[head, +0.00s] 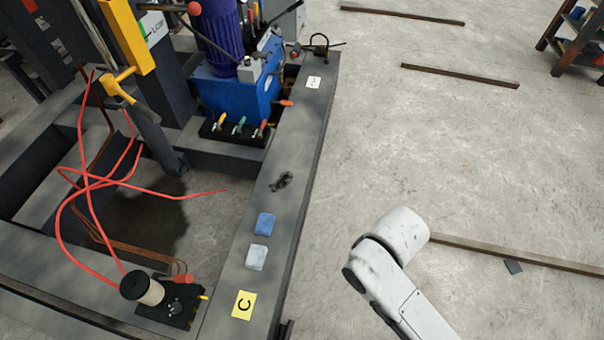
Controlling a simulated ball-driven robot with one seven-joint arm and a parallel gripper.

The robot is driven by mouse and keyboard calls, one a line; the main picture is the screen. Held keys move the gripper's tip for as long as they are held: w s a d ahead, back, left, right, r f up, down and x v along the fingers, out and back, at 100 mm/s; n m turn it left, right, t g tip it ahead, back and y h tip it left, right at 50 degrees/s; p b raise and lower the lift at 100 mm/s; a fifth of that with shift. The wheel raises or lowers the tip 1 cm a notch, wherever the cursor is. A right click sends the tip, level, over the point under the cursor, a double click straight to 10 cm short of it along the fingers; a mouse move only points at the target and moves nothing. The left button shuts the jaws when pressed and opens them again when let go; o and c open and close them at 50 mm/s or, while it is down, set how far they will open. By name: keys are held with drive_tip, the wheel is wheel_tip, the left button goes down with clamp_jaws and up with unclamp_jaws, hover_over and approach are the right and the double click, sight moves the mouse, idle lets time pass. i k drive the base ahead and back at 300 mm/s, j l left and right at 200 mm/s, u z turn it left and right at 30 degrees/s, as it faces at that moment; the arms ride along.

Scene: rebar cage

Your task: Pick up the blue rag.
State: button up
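The blue rag (265,224) lies folded and flat on the grey steel beam of the machine frame, left of the picture's middle. A white rag (257,257) lies just in front of it, close to it on the same beam. My white arm is at the lower right, over the concrete floor, well right of the rag. My gripper is not visible in this view.
Red hoses (90,170) and a spool block (172,300) lie left. The floor right of the beam is mostly clear, with brown bars (520,253).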

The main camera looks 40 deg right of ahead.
sight(266, 221)
drive_tip(key=i+l, duration=0.25)
drive_tip(key=i+l+u, duration=0.4)
drive_tip(key=l, duration=0.35)
drive_tip(key=i+l+u, duration=0.2)
drive_tip(key=l, duration=0.25)
drive_tip(key=i+u, duration=0.1)
drive_tip(key=u, duration=0.85)
